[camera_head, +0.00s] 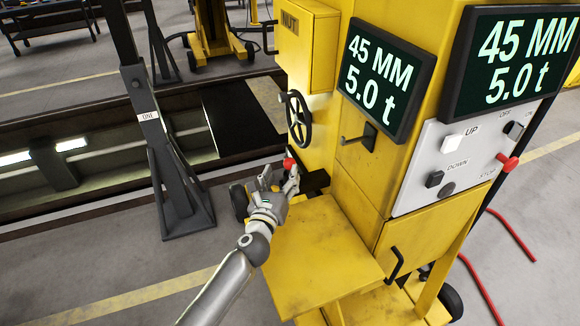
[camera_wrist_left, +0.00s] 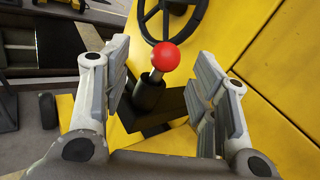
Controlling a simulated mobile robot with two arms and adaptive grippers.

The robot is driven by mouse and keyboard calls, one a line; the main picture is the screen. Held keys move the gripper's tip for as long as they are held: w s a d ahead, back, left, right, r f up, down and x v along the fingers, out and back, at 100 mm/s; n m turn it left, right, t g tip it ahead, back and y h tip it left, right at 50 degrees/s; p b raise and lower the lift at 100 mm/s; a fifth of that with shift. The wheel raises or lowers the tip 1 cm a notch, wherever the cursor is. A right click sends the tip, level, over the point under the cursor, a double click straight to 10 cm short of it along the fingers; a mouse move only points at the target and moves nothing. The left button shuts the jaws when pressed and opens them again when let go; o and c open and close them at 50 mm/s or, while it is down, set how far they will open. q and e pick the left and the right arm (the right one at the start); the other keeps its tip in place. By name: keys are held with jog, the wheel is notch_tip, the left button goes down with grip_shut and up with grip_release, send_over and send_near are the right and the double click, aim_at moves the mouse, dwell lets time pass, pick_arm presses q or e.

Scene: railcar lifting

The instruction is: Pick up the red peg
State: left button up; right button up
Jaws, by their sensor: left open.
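The red peg (camera_head: 289,164) has a round red head on a short metal shank and stands in a dark socket beside the yellow lifting jack (camera_head: 355,195). In the left wrist view the red peg (camera_wrist_left: 166,57) shows between my fingers, with its shank going down into a black holder (camera_wrist_left: 150,92). My left gripper (camera_head: 279,178) is open around the peg, with a finger on each side. In the left wrist view my left gripper (camera_wrist_left: 163,100) shows gaps between both fingers and the peg. My right gripper is not in view.
A black handwheel (camera_head: 299,118) is just behind the peg. A yellow shelf (camera_head: 315,255) lies below my left gripper. A hook (camera_head: 358,138), displays and a control panel (camera_head: 460,150) are to the right. A dark stand (camera_head: 180,190) is to the left.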

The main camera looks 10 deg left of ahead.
aim_at(288, 167)
pick_arm(q)
jog(key=w, duration=0.4)
jog(key=w+d, duration=0.1)
jog(key=w, duration=0.1)
jog(key=shift+w, duration=0.2)
jog(key=shift+s+r, duration=0.1)
jog(key=shift+c, duration=0.8)
jog(key=c, duration=1)
